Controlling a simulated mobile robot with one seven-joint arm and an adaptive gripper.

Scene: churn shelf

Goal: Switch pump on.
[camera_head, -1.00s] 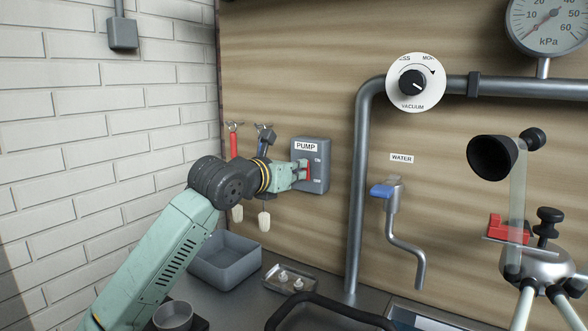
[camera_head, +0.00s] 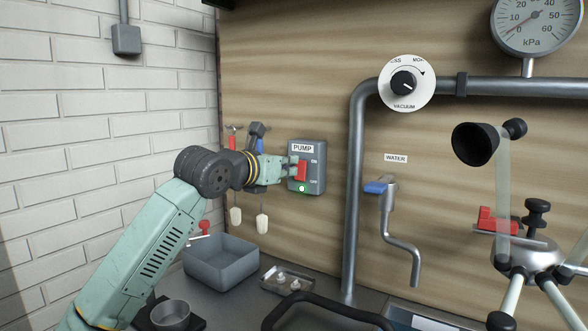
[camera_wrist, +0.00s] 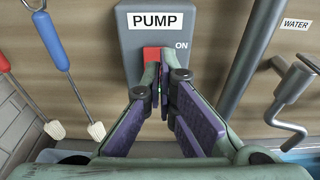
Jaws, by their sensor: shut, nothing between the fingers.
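The grey pump switch box (camera_head: 308,163), labelled PUMP, is fixed to the wood wall. Its red switch (camera_head: 301,170) shows in front of my gripper, and a green light (camera_head: 302,188) glows below it. My gripper (camera_head: 292,168) is shut and empty, its fingertips at the red switch. In the wrist view, the shut fingertips (camera_wrist: 165,75) lie over the lower part of the red switch (camera_wrist: 151,55) and hide much of it. I cannot tell whether they touch it. The ON mark (camera_wrist: 181,45) shows on the right of the box.
Brushes with red and blue handles (camera_head: 258,140) hang left of the box. A vertical pipe (camera_head: 355,200) and the blue-handled water tap (camera_head: 380,188) stand to its right. A grey bin (camera_head: 220,262) and a small tray (camera_head: 286,281) lie below.

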